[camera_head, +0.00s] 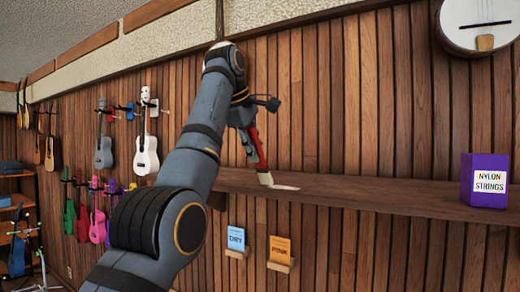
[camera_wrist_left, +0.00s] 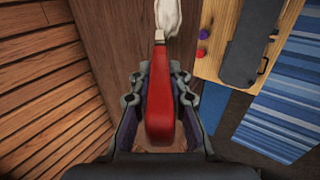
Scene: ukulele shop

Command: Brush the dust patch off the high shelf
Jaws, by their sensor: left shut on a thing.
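The high shelf (camera_head: 370,194) is a long brown board on the slatted wall. My left gripper (camera_head: 248,128) is above its left part, shut on the red handle of a brush (camera_head: 256,150). The brush points down, and its pale bristles are at the shelf top, beside a thin pale dust patch (camera_head: 286,187) to their right. I cannot tell whether they press on the board. In the left wrist view the red brush (camera_wrist_left: 160,100) lies between the fingers; the pale bristles and any dust at the top edge are hard to separate. My right gripper is not in view.
A purple nylon strings box (camera_head: 485,181) stands at the shelf's right end. A round instrument (camera_head: 478,18) hangs above it. Ukuleles (camera_head: 146,145) hang at left. The shelf between dust and box is clear.

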